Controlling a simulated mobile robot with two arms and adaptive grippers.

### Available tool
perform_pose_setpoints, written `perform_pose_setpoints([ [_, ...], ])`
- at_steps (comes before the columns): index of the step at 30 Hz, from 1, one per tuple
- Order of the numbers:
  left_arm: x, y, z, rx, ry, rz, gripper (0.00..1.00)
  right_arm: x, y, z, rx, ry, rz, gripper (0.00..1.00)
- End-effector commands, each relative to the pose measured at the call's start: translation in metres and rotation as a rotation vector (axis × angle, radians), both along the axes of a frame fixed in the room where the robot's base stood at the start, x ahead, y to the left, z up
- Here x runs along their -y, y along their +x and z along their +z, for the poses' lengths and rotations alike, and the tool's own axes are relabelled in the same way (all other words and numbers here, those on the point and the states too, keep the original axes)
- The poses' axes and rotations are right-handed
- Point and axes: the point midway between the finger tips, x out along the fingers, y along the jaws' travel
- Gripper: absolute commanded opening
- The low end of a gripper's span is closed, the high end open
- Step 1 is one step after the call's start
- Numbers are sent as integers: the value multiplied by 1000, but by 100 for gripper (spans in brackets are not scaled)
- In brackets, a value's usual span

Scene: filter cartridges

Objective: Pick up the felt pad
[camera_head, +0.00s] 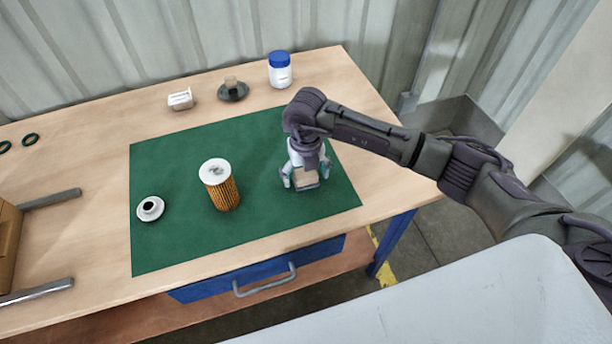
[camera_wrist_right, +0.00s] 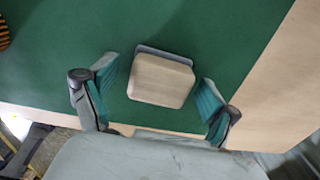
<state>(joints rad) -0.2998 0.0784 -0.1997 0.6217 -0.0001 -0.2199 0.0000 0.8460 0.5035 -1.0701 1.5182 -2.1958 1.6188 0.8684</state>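The felt pad seems to be the beige block with a thin grey layer at its far edge (camera_wrist_right: 160,82). In the head view the pad (camera_head: 307,180) is at the right part of the green mat, partly hidden by my right gripper (camera_head: 304,175). In the right wrist view my right gripper (camera_wrist_right: 157,88) is open, with one teal-lined finger on each side of the pad. Gaps show between the fingers and the pad. How far the fingertips are above the mat is hard to tell. My left gripper is not in view.
On the green mat (camera_head: 250,150) stand a pleated filter cartridge (camera_head: 224,192) and a white round cap (camera_head: 150,208). Behind the mat are a white box (camera_head: 180,99), a dark round piece with a block (camera_head: 233,91) and a blue-lidded jar (camera_head: 279,72).

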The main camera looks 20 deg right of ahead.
Motion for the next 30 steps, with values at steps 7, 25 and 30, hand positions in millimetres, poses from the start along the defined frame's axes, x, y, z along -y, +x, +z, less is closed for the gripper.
perform_pose_setpoints([
  [7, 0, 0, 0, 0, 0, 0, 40, 0, 0, 0, 0, 0, 0, 40],
  [25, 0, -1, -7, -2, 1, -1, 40, 0, 1, 24, 5, 1, 1, 28],
  [30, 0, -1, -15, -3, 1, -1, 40, 13, -14, 50, 3, -2, 0, 28],
])
